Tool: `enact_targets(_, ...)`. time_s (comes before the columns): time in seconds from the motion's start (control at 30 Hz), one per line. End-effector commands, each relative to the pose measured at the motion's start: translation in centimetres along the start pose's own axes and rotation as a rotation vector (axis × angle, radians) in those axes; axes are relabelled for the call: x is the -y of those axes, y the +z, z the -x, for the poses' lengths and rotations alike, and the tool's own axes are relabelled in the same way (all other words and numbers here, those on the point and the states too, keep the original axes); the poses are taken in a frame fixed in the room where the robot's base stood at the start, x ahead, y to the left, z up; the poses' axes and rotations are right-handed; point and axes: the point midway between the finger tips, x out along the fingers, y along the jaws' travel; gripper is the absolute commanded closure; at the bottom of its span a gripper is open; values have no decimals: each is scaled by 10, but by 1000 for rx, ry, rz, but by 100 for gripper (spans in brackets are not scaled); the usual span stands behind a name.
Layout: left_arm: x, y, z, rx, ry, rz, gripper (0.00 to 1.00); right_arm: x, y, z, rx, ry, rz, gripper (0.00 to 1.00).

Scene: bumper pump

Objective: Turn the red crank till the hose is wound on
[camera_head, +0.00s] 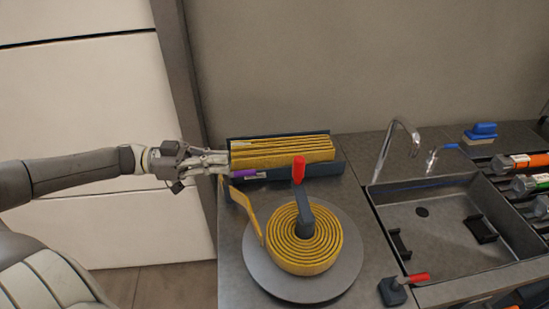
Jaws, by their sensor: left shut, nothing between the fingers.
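The red crank handle (299,170) stands upright on a dark crank arm at the middle of the reel. The yellow hose (322,262) lies coiled in several turns on a round grey plate (268,284). A loose length of hose (245,207) rises from the coil towards the left end of a dark holder, where more yellow hose (285,152) lies folded. My left gripper (227,165) is shut and empty at the holder's left end, next to a purple-and-white piece (244,174). It is left of the crank and apart from it. My right gripper is not in view.
A sink (437,215) with a tap (399,140) is at the right. A smaller red lever (413,279) stands at the counter's front. A blue brush (482,131) and a rack of coloured tools (525,161) lie at the far right. A wall closes the back.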

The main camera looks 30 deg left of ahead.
Motion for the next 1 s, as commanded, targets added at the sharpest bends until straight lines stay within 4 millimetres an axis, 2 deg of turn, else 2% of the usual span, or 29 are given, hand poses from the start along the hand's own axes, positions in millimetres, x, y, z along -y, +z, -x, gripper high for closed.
enact_targets(0.23, -8, 5, -1, 16, 1, 0, 100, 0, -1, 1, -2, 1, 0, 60)
enact_targets(0.37, -8, 7, -8, 15, 1, -2, 100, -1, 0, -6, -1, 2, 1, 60)
enact_targets(0.5, -8, 9, -28, 12, 2, -5, 100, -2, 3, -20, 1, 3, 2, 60)
enact_targets(0.7, -8, 7, -51, 11, 2, -4, 100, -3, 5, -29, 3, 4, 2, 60)
enact_targets(1.0, -8, 4, -83, 11, 1, -3, 100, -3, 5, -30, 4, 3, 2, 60)
